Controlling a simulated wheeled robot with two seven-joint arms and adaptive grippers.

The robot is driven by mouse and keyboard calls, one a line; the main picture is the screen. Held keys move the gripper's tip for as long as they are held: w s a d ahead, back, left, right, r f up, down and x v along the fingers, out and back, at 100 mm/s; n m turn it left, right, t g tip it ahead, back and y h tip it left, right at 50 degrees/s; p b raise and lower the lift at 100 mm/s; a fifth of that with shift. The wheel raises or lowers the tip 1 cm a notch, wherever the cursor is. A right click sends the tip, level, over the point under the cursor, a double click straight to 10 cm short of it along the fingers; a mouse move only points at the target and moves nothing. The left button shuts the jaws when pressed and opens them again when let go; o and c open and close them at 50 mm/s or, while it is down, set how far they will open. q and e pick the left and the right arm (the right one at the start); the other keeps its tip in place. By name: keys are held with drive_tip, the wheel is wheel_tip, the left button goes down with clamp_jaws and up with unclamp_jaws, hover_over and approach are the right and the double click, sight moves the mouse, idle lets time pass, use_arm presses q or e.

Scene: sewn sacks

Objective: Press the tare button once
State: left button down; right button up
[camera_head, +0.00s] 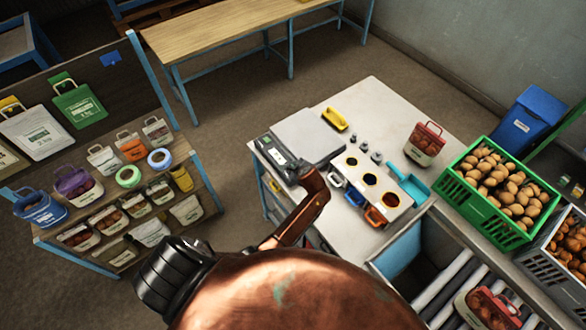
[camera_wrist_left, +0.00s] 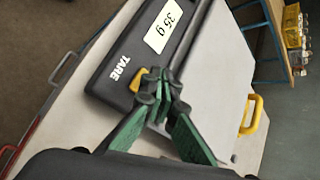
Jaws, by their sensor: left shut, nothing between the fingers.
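The scale (camera_head: 308,135) stands on the white worktop, with a pale weighing plate and a dark front panel. In the left wrist view its panel (camera_wrist_left: 112,84) carries the word TARE, a display (camera_wrist_left: 163,25) reading 35 g, and a yellow tare button (camera_wrist_left: 136,79). My left gripper (camera_wrist_left: 160,84) is shut and empty, its green-and-black fingertips right beside the button and overlapping its edge in the picture. I cannot tell whether they touch it. In the head view my left arm reaches over the scale's front, and the button is not discernible there. My right gripper is not in view.
A yellow handle (camera_head: 335,119), a white holder with coloured cups (camera_head: 371,180), a teal scoop (camera_head: 408,185) and a small sack (camera_head: 424,143) stand right of the scale. A green crate of potatoes (camera_head: 492,240) is further right. A shelf of sacks (camera_head: 120,200) is at left.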

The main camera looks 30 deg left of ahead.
use_arm(q)
wheel_tip(320, 180, up, 3)
drive_tip(key=p, duration=0.3)
drive_tip(key=shift+f, duration=0.1)
drive_tip(key=shift+r, duration=1.1)
